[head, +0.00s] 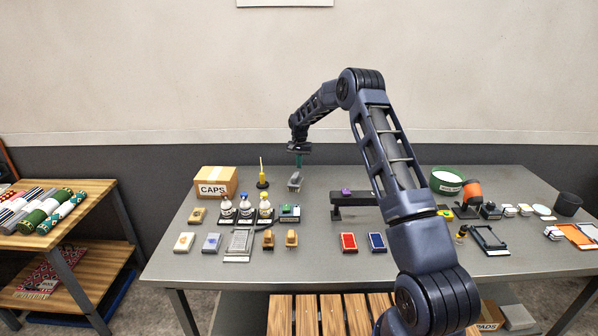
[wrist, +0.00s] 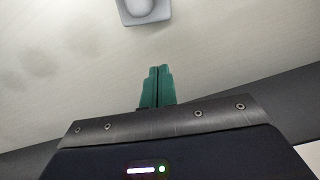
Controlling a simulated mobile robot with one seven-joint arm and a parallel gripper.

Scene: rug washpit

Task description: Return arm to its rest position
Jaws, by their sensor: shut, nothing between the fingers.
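My arm reaches out over the far side of the grey table (head: 335,264). In the head view my gripper (head: 299,160) hangs near the back edge, its green fingers pointing down. It is just above a small grey item (head: 295,182), and I cannot tell whether they touch. In the wrist view the green fingers of my gripper (wrist: 156,86) are pressed together with nothing between them. A pale grey object with a rounded middle (wrist: 145,10) shows at the top of that view, apart from the fingertips.
A CAPS box (head: 214,184) and a yellow-handled tool (head: 262,174) stand left of my gripper. Several bottles (head: 246,210) stand in front. A dark raised stand (head: 352,205) is to the right, with a green tub (head: 446,181) beyond. A shelf of rolled rugs (head: 45,215) stands left.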

